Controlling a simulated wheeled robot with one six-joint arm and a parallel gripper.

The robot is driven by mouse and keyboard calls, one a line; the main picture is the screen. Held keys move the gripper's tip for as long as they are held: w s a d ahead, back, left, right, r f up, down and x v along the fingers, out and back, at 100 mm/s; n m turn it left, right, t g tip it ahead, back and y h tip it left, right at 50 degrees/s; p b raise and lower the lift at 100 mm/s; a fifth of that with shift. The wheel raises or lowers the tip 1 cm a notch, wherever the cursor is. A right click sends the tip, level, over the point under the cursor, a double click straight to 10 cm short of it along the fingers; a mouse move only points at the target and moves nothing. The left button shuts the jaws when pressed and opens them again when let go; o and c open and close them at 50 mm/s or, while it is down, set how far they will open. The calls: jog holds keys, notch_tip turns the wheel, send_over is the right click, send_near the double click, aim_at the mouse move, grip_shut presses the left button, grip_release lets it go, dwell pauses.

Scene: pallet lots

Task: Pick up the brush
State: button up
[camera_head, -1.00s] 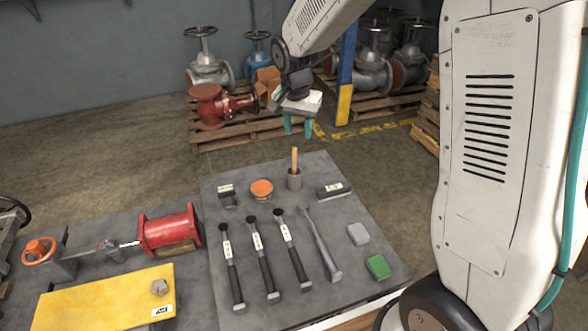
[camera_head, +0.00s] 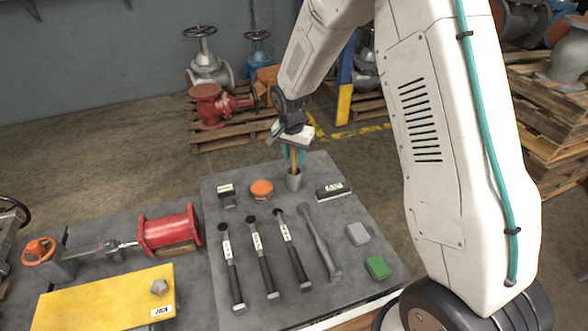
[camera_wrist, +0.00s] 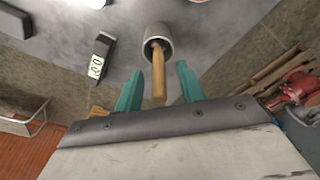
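The brush (camera_head: 293,160) stands in a small grey cup (camera_head: 294,181) at the back of the grey table mat, its wooden handle pointing up. In the wrist view the brush handle (camera_wrist: 158,78) rises from the cup (camera_wrist: 157,40) toward the camera, and its end lies between the two teal fingers. My gripper (camera_wrist: 160,84) is open, with a gap on both sides of the handle. In the head view my gripper (camera_head: 294,156) is above the cup, around the upper handle. The brush's lower end is hidden inside the cup.
An orange-topped tin (camera_head: 261,189) and a small labelled block (camera_head: 226,194) stand left of the cup. A dark labelled block (camera_head: 333,190) lies to its right. Several long-handled tools lie in front. A red valve (camera_head: 212,106) sits on a pallet behind.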

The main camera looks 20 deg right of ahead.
grip_shut()
